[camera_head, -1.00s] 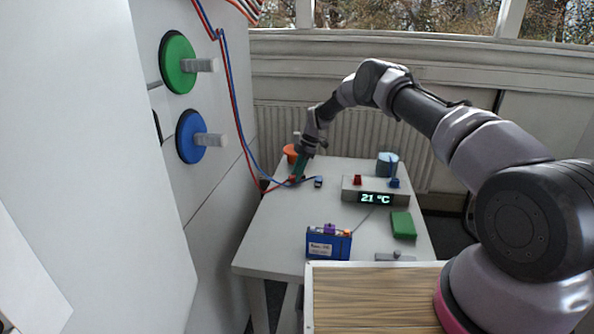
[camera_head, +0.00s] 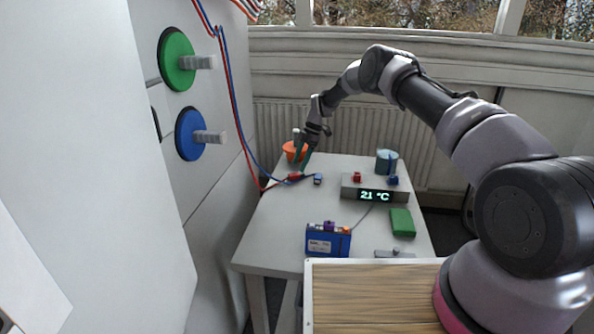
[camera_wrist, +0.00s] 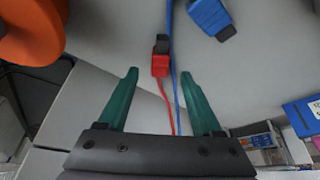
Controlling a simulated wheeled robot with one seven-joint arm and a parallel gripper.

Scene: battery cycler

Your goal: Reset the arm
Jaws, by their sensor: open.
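My arm reaches out over the white table (camera_head: 262,238). My gripper (camera_head: 302,160) has green fingers and is above the table's far left part. In the wrist view my gripper (camera_wrist: 160,85) is open, with nothing between its fingertips. A red plug (camera_wrist: 161,64) with a dark tip lies on the table just beyond the fingertips, and its red cable runs back between the fingers. A blue plug (camera_wrist: 209,17) lies further right. In the head view the red plug (camera_head: 295,177) and the blue plug (camera_head: 318,180) lie near each other.
Green (camera_head: 177,60) and blue (camera_head: 189,135) knobs project from the left wall.

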